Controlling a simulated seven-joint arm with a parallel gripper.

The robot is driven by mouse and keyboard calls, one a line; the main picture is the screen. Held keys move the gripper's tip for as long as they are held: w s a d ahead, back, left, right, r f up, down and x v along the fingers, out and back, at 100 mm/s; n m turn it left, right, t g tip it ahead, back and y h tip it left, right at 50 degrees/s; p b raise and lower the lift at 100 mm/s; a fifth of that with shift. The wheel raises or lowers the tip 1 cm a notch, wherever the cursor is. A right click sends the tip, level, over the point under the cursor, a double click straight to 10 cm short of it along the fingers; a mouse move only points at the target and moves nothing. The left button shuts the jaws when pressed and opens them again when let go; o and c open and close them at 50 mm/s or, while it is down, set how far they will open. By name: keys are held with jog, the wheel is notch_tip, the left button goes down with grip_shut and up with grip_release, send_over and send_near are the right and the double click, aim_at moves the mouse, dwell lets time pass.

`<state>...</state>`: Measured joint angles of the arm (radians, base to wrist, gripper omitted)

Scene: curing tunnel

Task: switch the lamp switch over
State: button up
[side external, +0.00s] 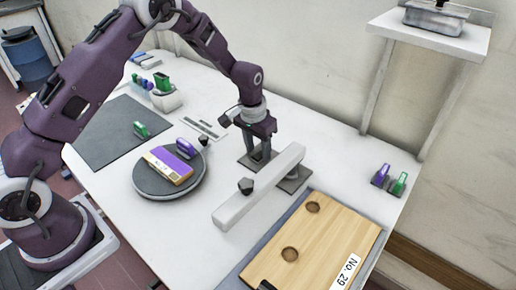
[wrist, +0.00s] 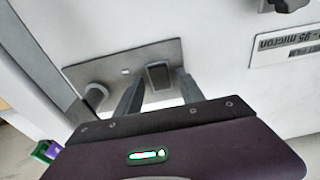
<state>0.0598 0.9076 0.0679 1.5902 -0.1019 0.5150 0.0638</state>
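A grey plate (wrist: 120,66) lies flat on the white table and carries a small dark upright piece (wrist: 158,76), which looks like the switch lever. A short round grey peg (wrist: 97,94) stands at the plate's left part. My gripper (wrist: 160,88) is over the plate with its two fingers apart, one on each side of the dark piece. I cannot tell whether either finger touches it. In the side external view my gripper (side external: 261,154) points down at the plate (side external: 247,163), behind the long pale bar (side external: 258,188), and the fingers hide the lever there.
The pale bar runs close in front of my gripper. A round dark turntable (side external: 150,184) with a yellow and purple block (side external: 168,165) stands to the left. A wooden board (side external: 325,240) lies at the front right. Green and purple clips (side external: 390,180) stand at the right edge.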

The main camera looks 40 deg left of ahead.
jog(key=r, duration=0.4)
jog(key=s+r, duration=0.1)
jog(key=r, duration=0.2)
jog(key=shift+r, duration=0.1)
notch_tip(320, 180, up, 7)
send_over(256, 157)
jog(key=s, duration=0.3)
jog(key=s+r+t, duration=0.2)
jog(key=s+r, duration=0.8)
jog(key=s+r+t, duration=0.2)
jog(key=s, duration=1.8)
jog(key=shift+a+r, duration=0.15)
jog(key=shift+a, duration=0.25)
